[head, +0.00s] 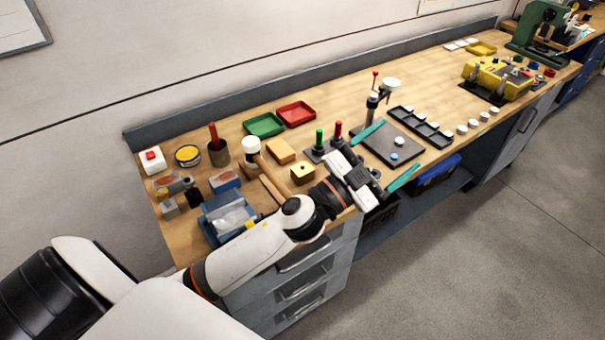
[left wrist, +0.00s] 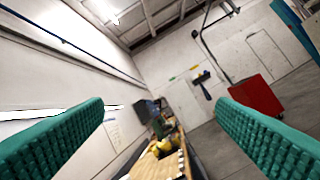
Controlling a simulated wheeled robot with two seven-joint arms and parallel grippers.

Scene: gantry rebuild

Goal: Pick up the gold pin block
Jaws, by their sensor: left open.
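The gold pin block (head: 303,171), a small yellow-gold block with a dark spot on top, stands on the wooden bench just left of my left wrist in the head view. My left gripper (head: 401,143) has its teal fingers spread wide with nothing between them. It is to the right of the gold block, over the bench's front edge by the dark plate, and points away from the block along the bench. In the left wrist view the open fingers (left wrist: 160,108) frame the far wall and the bench's far end; the gold pin block cannot be made out there. My right gripper is not in view.
A green-handled and a red-handled tool (head: 338,131) stand close behind the gold block. A tan block (head: 280,151) and a mallet (head: 252,150) lie to its left. A dark plate (head: 377,142) with a stand and a black slotted tray (head: 420,128) lie to the right.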

